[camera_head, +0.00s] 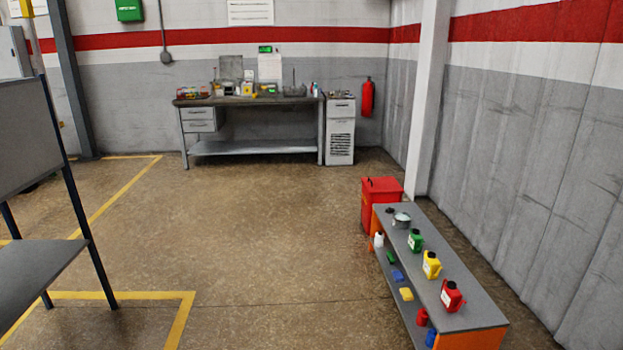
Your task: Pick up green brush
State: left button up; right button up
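A small green object (390,257), likely the green brush, lies on the lower shelf of the low grey-topped bench (462,304) at the right. It is too small for me to make out bristles or a handle. A blue piece (397,275) and a yellow piece (406,294) lie in a row nearer than it. A white bottle (379,240) stands just beyond it. Neither of my grippers is in view.
Green (415,241), yellow (431,265) and red (451,296) canisters stand on the bench top. A red bin (382,190) is behind it. A workbench (250,148) stands at the far wall. The middle floor is clear; a dark-framed rack (70,165) stands left.

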aim_at(391, 256)
jog(key=i+j+z, duration=0.1)
jog(key=i+z, duration=0.15)
jog(key=i, duration=0.25)
jog(key=i+j+z, duration=0.25)
jog(key=i, duration=0.25)
jog(key=i+j+z, duration=0.25)
jog(key=i, duration=0.2)
jog(key=i+j+z, duration=0.25)
jog(key=i, duration=0.2)
jog(key=i+j+u, duration=0.55)
jog(key=i, duration=0.2)
jog(key=i+j+u, duration=0.1)
jog(key=i+u, duration=0.15)
jog(key=i, duration=0.15)
jog(key=i+j, duration=0.15)
jog(key=i, duration=0.5)
jog(key=i+j+u, duration=0.15)
jog(key=i, duration=0.45)
